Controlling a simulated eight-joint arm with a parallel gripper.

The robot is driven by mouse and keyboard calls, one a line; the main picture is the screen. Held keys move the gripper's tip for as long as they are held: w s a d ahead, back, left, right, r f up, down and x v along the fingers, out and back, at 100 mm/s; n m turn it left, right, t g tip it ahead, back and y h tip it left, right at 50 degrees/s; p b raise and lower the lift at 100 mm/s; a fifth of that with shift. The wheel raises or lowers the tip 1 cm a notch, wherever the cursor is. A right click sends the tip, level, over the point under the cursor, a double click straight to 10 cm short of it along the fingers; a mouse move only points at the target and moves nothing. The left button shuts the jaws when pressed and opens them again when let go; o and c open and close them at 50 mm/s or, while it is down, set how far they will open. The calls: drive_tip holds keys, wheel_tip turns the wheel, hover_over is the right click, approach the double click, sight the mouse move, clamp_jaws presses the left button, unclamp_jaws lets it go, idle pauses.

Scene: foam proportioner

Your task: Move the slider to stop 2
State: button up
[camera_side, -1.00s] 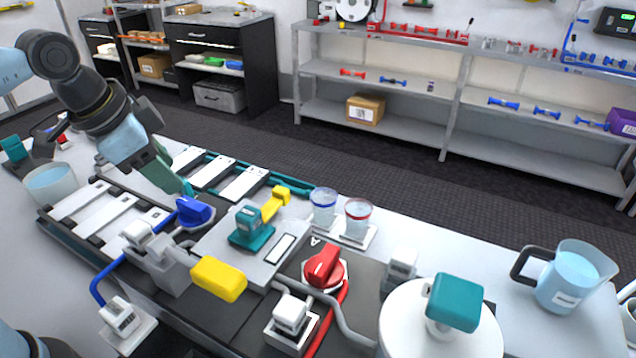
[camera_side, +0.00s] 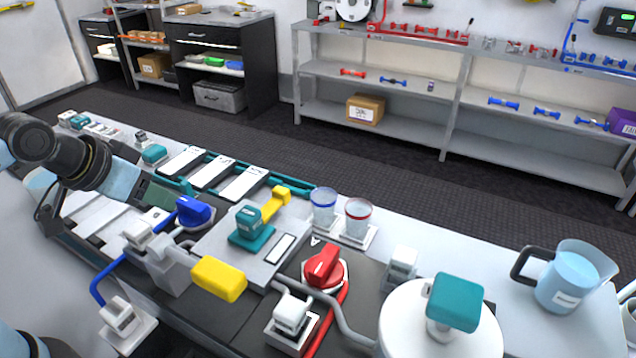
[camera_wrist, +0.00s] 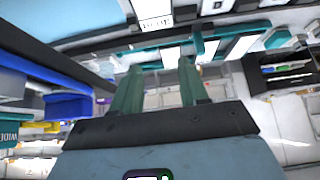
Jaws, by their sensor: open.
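A teal rail frame (camera_side: 265,176) with white labelled plates (camera_side: 211,172) lies across the back left of the bench; I cannot read the stop numbers. A teal block with a yellow handle (camera_side: 274,203) stands on a grey base in the middle. I cannot tell for sure which part is the slider. My gripper (camera_side: 168,198) is low at the left, over the white plates on the near side of the rail and beside the blue knob (camera_side: 194,211). In the wrist view its two green fingers (camera_wrist: 160,72) are apart with nothing between them.
A red knob (camera_side: 324,266), a yellow block (camera_side: 218,278) and white fittings with hoses crowd the front. Two cups (camera_side: 324,207) stand behind them. A teal-topped round white container (camera_side: 452,303) and a jug (camera_side: 572,277) are at the right.

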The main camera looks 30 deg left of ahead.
idle(0.4)
drive_tip(key=g, duration=0.7)
approach(184, 182)
wheel_tip(184, 182, down, 11)
drive_tip(key=shift+w+r, duration=0.15)
drive_tip(key=shift+r, duration=0.05)
drive_tip(key=shift+c, duration=0.2)
clamp_jaws()
idle(0.3)
